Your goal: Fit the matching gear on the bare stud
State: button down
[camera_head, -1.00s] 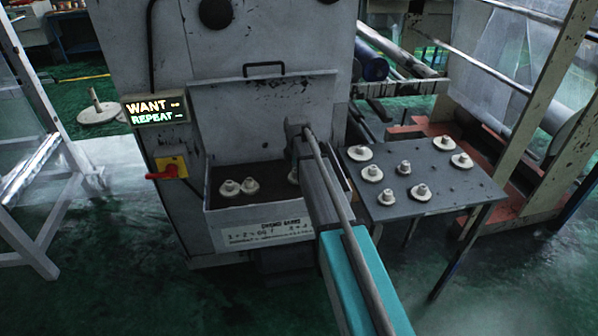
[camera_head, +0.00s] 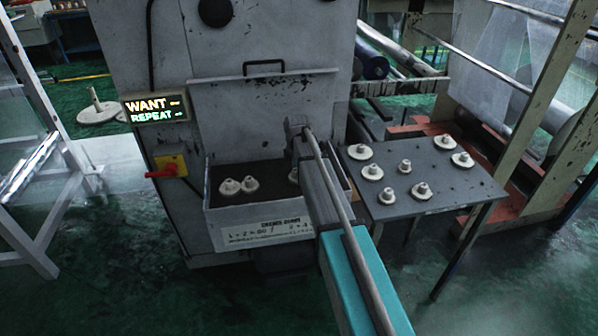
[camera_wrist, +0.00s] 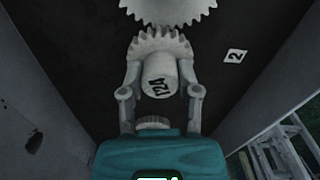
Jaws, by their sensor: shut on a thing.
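My gripper (camera_wrist: 162,88) is shut on the pale hub of a toothed gear (camera_wrist: 160,46) in the wrist view. Dark characters on the hub look like "72A". A larger pale gear (camera_wrist: 168,9) is cut off by the top edge, just beyond the held one; I cannot tell whether they touch. In the head view my arm hides the fingers and the held gear. The bare stud cannot be made out.
In the head view, an open grey box (camera_head: 262,224) on the machine holds pale gears (camera_head: 230,187). A dark table (camera_head: 446,191) at right carries several gears. A sign (camera_head: 156,109) reads WANT and REPEAT. A tag marked 2 (camera_wrist: 234,56) lies right of the held gear.

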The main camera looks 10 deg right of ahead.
jog(key=shift+f+b, duration=0.6)
jog(key=shift+f, duration=0.05)
dwell(0.5)
jog(key=shift+c, duration=1.2)
grip_release()
jog(key=shift+r, duration=0.15)
